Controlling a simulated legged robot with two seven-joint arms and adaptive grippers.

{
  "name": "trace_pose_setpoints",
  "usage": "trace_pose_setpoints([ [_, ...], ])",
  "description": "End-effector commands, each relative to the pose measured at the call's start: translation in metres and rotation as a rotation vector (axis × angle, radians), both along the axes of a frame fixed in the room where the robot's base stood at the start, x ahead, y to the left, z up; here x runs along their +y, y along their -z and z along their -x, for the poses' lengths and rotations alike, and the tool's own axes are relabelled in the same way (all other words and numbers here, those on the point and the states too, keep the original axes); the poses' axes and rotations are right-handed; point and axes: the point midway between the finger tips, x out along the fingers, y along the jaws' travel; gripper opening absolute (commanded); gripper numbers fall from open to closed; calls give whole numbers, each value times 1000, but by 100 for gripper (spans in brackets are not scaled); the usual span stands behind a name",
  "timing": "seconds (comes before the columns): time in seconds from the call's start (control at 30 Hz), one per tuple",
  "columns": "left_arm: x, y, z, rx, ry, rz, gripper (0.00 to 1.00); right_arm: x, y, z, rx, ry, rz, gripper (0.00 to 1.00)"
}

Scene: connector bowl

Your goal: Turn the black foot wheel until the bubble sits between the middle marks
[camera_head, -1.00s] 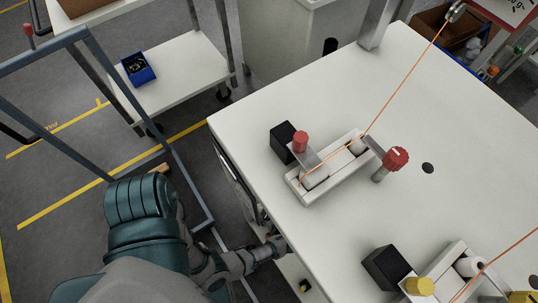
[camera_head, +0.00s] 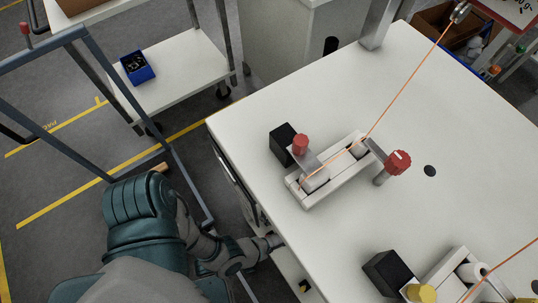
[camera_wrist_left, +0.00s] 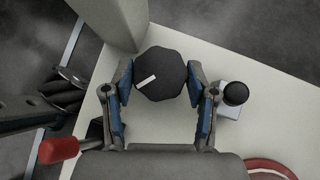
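The black foot wheel (camera_wrist_left: 160,75), many-sided with a short white mark on its face, is in the left wrist view. My left gripper (camera_wrist_left: 160,72) has one blue-padded finger on each side of the wheel. The fingers are very close to its rim; I cannot tell whether they press on it. In the head view my left forearm reaches down beside the table's near left edge, and the gripper itself is hidden there. No bubble or middle marks can be made out in either view. My right gripper is not in view.
A white table (camera_head: 360,240) holds a roller fixture with red knobs (camera_head: 398,161) and an orange cord. A second fixture has yellow knobs (camera_head: 420,293). A black knob (camera_wrist_left: 235,93) stands right of the wheel. A white cart (camera_head: 178,82) carries a blue bin (camera_head: 137,68).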

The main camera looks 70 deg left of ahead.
Motion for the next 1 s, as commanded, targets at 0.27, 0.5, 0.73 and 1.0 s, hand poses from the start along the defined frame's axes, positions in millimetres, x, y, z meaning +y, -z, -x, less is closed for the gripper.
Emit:
trace_pose_setpoints([
  [0.27,-1,-1,-2,-3,3,2,82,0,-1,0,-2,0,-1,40],
  [0.5,-1,0,-1,-2,4,1,82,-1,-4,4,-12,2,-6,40],
  [0.73,-1,0,-1,-1,10,1,82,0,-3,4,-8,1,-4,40],
  [1.0,-4,0,6,-1,286,3,82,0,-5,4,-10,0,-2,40],
])
